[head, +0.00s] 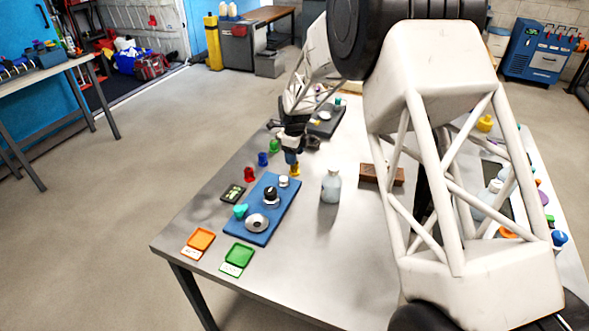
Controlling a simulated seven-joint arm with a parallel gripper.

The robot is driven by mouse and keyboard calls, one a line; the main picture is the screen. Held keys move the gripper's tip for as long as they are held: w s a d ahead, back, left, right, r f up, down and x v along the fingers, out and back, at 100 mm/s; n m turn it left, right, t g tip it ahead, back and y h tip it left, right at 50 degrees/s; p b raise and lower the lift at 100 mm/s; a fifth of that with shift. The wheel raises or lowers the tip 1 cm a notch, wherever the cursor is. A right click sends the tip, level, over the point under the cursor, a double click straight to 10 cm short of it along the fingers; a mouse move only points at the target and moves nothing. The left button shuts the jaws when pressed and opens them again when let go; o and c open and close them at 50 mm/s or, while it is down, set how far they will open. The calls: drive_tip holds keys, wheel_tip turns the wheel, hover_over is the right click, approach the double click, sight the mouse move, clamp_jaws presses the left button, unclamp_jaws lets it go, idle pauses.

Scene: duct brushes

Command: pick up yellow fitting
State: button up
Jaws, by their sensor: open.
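A small yellow fitting (295,171) stands on the table at the far end of the blue mat, just beyond a small white-topped piece. My gripper (292,160) points down directly above the yellow fitting, with its tips close to it or around its top; I cannot tell whether they touch. The jaws are open. Another yellow piece (485,124) shows at the far right, behind my arm.
The blue mat (262,225) carries several parts. Red (249,174), blue (262,159) and green (274,146) fittings stand left of my gripper. Orange (201,239) and green (239,256) trays lie in front.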

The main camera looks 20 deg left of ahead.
drive_tip(key=shift+f, duration=0.1)
drive_tip(key=shift+f, duration=2.55)
drive_tip(key=c, duration=1)
drive_tip(key=shift+r, duration=0.1)
drive_tip(key=shift+c, duration=0.2)
drive_tip(key=shift+r, duration=0.65)
wheel_tip(320, 180, up, 2)
drive_tip(key=shift+r, duration=0.1)
drive_tip(key=s+d, duration=0.3)
drive_tip(key=s, duration=0.1)
drive_tip(key=s+d+r, duration=0.1)
drive_tip(key=s+d, duration=0.2)
drive_tip(key=s, duration=0.2)
drive_tip(key=s+d, duration=0.3)
drive_tip(key=s, duration=0.1)
drive_tip(key=shift+s+d+r, duration=0.1)
drive_tip(key=shift+s+r, duration=0.05)
drive_tip(key=shift+r, duration=0.05)
